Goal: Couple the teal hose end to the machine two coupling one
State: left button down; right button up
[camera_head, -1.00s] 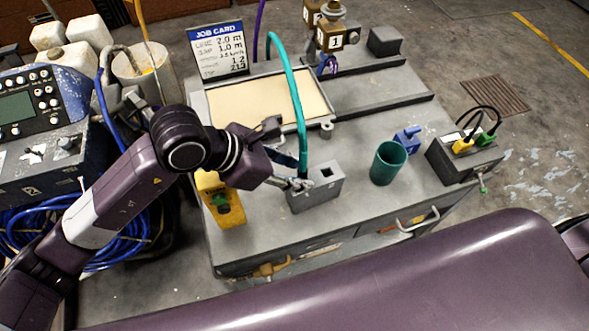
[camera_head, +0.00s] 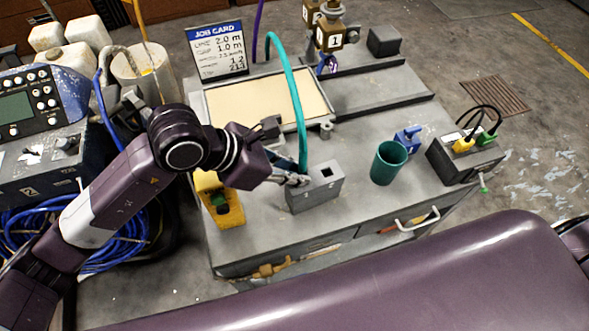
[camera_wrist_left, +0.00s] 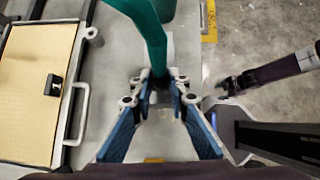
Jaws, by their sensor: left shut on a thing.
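The teal hose (camera_head: 297,90) arches from behind the cream tray down to a grey block (camera_head: 316,196) with square openings. My left gripper (camera_head: 301,179) is shut on the lower end of the teal hose, right at the block. In the left wrist view the hose (camera_wrist_left: 155,40) comes down between the fingertips (camera_wrist_left: 158,84). The fingers hide its tip, so I cannot tell whether it sits in the block. A brass fitting tagged 1 (camera_head: 329,38) stands at the back; whether it is the machine two coupling is unclear. My right gripper (camera_wrist_left: 229,85) shows small and dark in the wrist view.
A cream tray (camera_head: 322,126) lies behind the block. A green cup (camera_head: 388,163), a small blue item (camera_head: 408,138) and a dark box with cables (camera_head: 465,159) are to the right. A yellow item (camera_head: 220,199) stands left of the block. The front bench top is partly clear.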

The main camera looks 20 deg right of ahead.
pick_arm(q)
jog(key=shift+r, duration=0.6)
jog(key=shift+r, duration=0.15)
jog(key=shift+r+p, duration=1)
jog(key=shift+r, duration=0.85)
